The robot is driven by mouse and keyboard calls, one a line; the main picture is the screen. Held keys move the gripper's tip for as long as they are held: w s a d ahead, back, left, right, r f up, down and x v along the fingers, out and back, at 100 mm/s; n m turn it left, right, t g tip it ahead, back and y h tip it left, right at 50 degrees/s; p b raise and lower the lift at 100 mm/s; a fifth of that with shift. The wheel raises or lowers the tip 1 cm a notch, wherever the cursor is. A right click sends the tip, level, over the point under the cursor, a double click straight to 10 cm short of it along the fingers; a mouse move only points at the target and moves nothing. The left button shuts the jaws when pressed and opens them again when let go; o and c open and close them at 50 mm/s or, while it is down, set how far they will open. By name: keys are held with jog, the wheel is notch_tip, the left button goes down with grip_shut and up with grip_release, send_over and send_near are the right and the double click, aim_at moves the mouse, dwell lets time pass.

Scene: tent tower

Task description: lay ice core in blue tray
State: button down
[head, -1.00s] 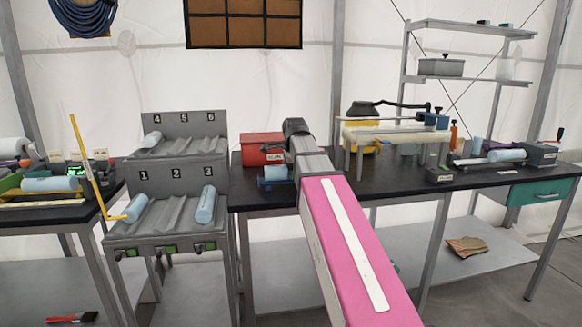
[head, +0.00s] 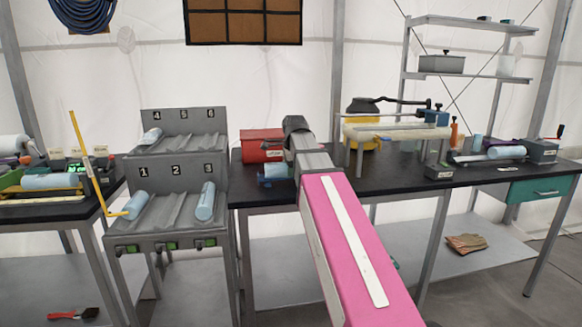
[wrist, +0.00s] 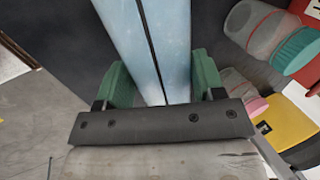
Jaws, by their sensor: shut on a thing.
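A pale blue ice core (wrist: 152,45) with a dark line along its length lies between the green finger pads of my gripper (wrist: 160,82) in the wrist view. My gripper is shut on it. In the head view, a pale blue piece with a darker blue part (head: 274,172) shows just left of the end of my arm, over the black bench. I cannot tell there how much is core and how much is the blue tray. My arm hides the fingers and whatever lies behind them.
A numbered grey rack (head: 170,222) holds several other cores. A red box (head: 262,146) stands behind my gripper on the black bench (head: 400,180). A yellow-and-grey apparatus (head: 395,128) stands right of my arm. In the wrist view, a teal-lidded jar (wrist: 297,50) is close on the right.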

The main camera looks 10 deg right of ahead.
jog(key=shift+f, duration=0.15)
jog(key=shift+c, duration=0.8)
grip_release()
jog(key=v, duration=1)
jog(key=shift+r, duration=0.35)
jog(key=shift+s, duration=0.15)
